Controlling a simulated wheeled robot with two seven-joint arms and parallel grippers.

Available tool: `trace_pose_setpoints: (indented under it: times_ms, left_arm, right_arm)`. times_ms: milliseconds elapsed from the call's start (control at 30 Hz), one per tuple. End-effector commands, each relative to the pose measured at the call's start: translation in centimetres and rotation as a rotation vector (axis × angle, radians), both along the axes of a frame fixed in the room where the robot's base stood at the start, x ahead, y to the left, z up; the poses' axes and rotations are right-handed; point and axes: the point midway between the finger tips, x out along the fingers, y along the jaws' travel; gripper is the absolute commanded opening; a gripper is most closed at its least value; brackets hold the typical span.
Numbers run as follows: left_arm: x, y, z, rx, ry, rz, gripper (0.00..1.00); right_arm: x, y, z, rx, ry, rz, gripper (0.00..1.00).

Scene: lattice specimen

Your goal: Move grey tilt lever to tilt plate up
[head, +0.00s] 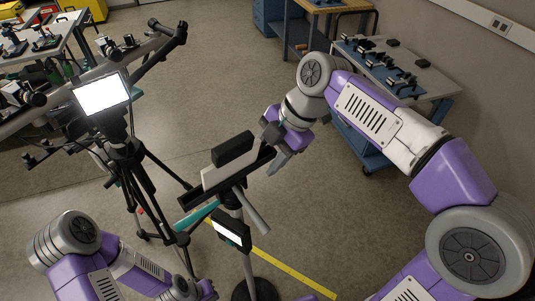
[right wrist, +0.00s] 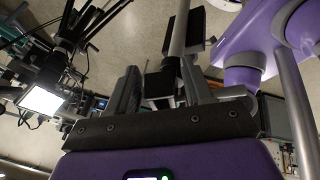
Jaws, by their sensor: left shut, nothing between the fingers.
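A long pale plate (head: 222,178) with a dark block (head: 233,149) on it sits on top of a stand in the middle of the head view. It slants in the picture, its right end higher. A grey lever (head: 257,212) sticks out from the stand below the plate, toward the lower right. My right gripper (head: 277,158) is beside the plate's right end, above and apart from the lever. In the right wrist view its fingers (right wrist: 160,92) stand apart, with dark stand parts seen between them. My left gripper (head: 205,290) is shut and empty at the bottom edge, partly cut off.
A small screen (head: 231,234) hangs on the stand below the plate. A tripod with a bright lit panel (head: 102,94) stands to the left. A blue cart (head: 405,82) with small devices is at the back right. Yellow tape (head: 285,267) crosses the floor.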

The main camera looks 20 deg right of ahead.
Motion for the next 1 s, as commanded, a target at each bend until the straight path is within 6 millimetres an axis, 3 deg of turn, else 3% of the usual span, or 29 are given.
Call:
trace_pose_setpoints:
  times_ms: [500, 1000]
  left_arm:
    - [0.0, 0.0, 0.2, 0.000, 0.000, 0.000, 0.00]
    - [0.0, 0.0, 2.7, 0.000, 0.000, 0.000, 0.00]
  right_arm:
    - [0.0, -0.1, 0.2, 0.000, 0.000, -0.001, 0.61]
    - [-0.3, -1.7, 3.7, 0.000, -0.001, 0.000, 0.61]
